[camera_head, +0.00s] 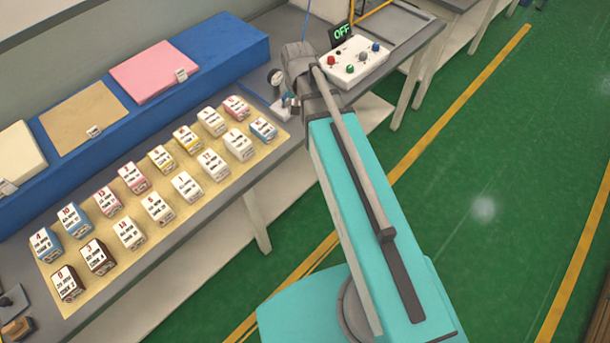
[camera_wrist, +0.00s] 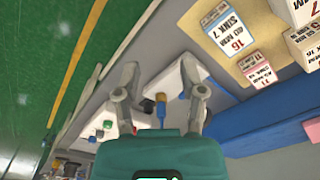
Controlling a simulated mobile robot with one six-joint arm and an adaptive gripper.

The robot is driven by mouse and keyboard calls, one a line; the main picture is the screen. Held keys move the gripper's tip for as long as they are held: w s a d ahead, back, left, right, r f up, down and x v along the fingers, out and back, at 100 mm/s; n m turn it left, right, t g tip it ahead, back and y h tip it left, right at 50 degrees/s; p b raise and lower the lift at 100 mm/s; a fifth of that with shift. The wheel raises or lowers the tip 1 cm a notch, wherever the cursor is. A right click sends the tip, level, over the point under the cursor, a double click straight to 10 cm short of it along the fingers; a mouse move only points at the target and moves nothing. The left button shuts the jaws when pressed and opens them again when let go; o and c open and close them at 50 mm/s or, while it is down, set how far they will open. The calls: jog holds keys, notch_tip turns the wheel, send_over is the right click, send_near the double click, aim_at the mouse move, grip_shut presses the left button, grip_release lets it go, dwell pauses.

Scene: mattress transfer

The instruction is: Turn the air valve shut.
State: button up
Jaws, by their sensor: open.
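In the wrist view a small fitting with a brass-coloured top and a blue part, which looks like the air valve (camera_wrist: 161,112), stands between the two grey fingers of my gripper (camera_wrist: 160,78). The fingers are spread apart, with a visible gap on either side of it. The gripper body hides its lower part in the picture. In the head view the small fittings by the valve (camera_head: 287,101) show at the bench edge, left of my wrist. My arm hides the fingertips there. I cannot tell the valve handle's exact angle.
A round gauge (camera_head: 275,77) stands beside the valve. Several labelled blocks on a tan mat (camera_head: 137,252) and a long blue block (camera_head: 228,47) lie to the left.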

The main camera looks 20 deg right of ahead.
jog(key=s+f+n+b, duration=0.1)
jog(key=s+f+b, duration=0.3)
jog(key=f+b, duration=0.8)
jog(key=s+f+n+b, duration=0.2)
jog(key=s+f+b, duration=0.2)
jog(key=f+b, duration=0.7)
jog(key=shift+a+f+b, duration=0.15)
jog(key=shift+f+b, duration=0.25)
jog(key=shift+f, duration=0.3)
jog(key=shift+r, duration=0.15)
dwell(0.5)
